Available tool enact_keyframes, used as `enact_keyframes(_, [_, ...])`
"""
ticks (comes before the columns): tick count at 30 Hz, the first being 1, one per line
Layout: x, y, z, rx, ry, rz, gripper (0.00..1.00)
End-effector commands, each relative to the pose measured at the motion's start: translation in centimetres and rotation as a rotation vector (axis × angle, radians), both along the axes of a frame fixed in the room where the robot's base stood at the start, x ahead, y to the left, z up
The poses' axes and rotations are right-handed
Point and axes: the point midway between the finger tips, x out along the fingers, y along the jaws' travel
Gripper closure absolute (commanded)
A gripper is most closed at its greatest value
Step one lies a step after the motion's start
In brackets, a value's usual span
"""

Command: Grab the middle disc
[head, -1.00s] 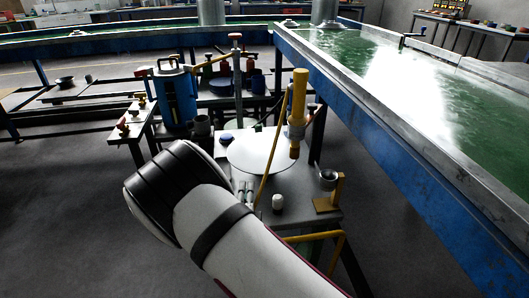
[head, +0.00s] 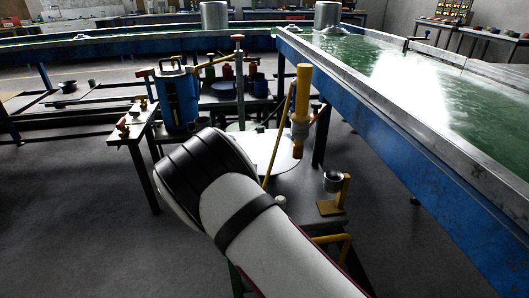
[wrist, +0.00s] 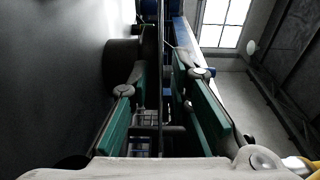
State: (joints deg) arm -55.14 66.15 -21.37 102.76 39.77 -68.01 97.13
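A large white round disc (head: 282,150) lies flat on a small grey work table, behind a yellow upright post. My arm covers its left and near part in the head view. I cannot tell from the frames which disc is the middle one.
The yellow post (head: 302,105) and a small cup on a stand (head: 333,182) are obstacles on the grey table (head: 300,184). A blue canister (head: 178,98) stands at left. A long blue-sided green basin (head: 440,85) runs along the right. Grey floor is open at left.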

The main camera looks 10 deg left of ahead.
Motion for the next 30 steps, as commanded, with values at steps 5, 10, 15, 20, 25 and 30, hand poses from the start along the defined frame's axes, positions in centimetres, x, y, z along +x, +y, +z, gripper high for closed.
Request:
enact_keyframes(5, [0.0,0.0,0.0,0.0,0.0,0.0,0.82])
enact_keyframes(10, [0.0,0.0,0.0,0.0,0.0,0.0,1.0])
enact_keyframes(15, [0.0,0.0,0.1,0.0,-0.003,0.0,1.0])
enact_keyframes(20, [0.0,0.0,0.4,0.001,-0.003,-0.001,1.0])
enact_keyframes(25, [0.0,0.0,1.3,0.001,-0.002,-0.001,1.0])
enact_keyframes(30, [0.0,-0.1,2.2,0.002,-0.003,-0.002,1.0])
